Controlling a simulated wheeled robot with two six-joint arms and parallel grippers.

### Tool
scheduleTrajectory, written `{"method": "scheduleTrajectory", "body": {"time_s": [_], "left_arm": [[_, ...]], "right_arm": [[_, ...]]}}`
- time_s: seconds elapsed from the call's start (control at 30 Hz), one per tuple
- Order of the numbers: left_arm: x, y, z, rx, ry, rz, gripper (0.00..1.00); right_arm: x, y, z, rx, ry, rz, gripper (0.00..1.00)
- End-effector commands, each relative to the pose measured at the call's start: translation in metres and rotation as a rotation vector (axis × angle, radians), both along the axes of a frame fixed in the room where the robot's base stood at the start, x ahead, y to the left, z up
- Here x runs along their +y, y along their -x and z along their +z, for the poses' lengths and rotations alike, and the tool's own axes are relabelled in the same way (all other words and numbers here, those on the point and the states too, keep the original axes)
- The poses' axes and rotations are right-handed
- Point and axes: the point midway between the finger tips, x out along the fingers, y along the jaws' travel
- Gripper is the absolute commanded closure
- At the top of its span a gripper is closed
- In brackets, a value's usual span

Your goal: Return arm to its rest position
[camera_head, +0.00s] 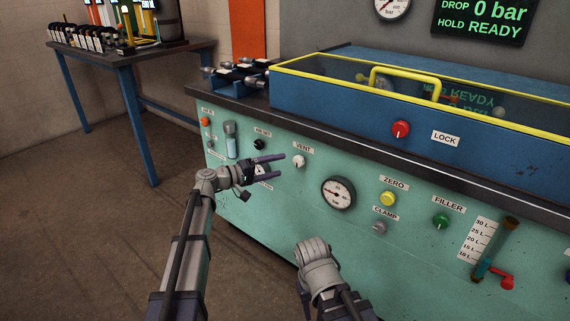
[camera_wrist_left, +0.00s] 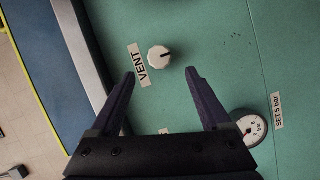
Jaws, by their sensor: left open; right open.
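My left gripper (camera_head: 272,164) is open and empty in front of the green panel (camera_head: 262,211), near the white VENT knob (camera_head: 298,160). In the left wrist view its two dark fingers (camera_wrist_left: 162,85) stand apart, with the VENT knob (camera_wrist_left: 158,56) beyond the tips and not between them. My right arm (camera_head: 318,270) shows low in the middle of the head view, below the dial gauge. Its fingers are hidden behind its wrist.
A blue box with a clear yellow-edged lid (camera_head: 440,75) stands on the bench. The panel carries a dial gauge (camera_head: 338,192), a yellow ZERO button (camera_head: 388,198), a green FILLER knob (camera_head: 441,221) and a red-handled valve (camera_head: 506,282). A blue table (camera_head: 120,58) stands back left. The floor at left is clear.

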Motion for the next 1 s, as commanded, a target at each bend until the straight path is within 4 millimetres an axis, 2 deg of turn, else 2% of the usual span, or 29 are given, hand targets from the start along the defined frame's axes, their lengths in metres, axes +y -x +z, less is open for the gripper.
{"method": "scheduleTrajectory", "body": {"time_s": [0.13,0.43,0.57,0.67,0.77,0.8,0.87,0.9,1.0], "left_arm": [[0.007,0.005,0.001,0.000,0.000,0.000,0.19],[0.008,0.006,0.001,0.000,0.000,-0.001,0.19],[-0.005,0.018,-0.008,0.012,-0.041,-0.029,0.19],[-0.033,0.050,-0.032,0.044,-0.150,-0.099,0.19],[-0.066,0.101,-0.070,0.094,-0.328,-0.205,0.19],[-0.076,0.124,-0.087,0.118,-0.412,-0.249,0.19],[-0.086,0.160,-0.112,0.153,-0.543,-0.317,0.19],[-0.090,0.184,-0.128,0.178,-0.633,-0.358,0.19],[-0.086,0.238,-0.160,0.235,-0.857,-0.444,0.19]], "right_arm": [[0.000,0.000,0.001,0.000,0.000,0.000,0.50],[0.000,0.000,0.001,0.000,0.000,0.000,0.50],[0.000,0.000,0.001,0.000,0.000,0.000,0.50],[0.000,0.000,0.001,0.000,0.000,0.000,0.50],[0.000,0.000,0.001,0.000,0.000,0.000,0.50],[0.000,0.000,0.001,0.000,0.000,0.000,0.50],[0.000,0.000,0.001,0.000,0.000,0.000,0.50],[0.000,0.000,0.001,0.000,0.000,0.000,0.50],[0.000,0.000,0.001,0.000,0.000,0.000,0.50]]}}
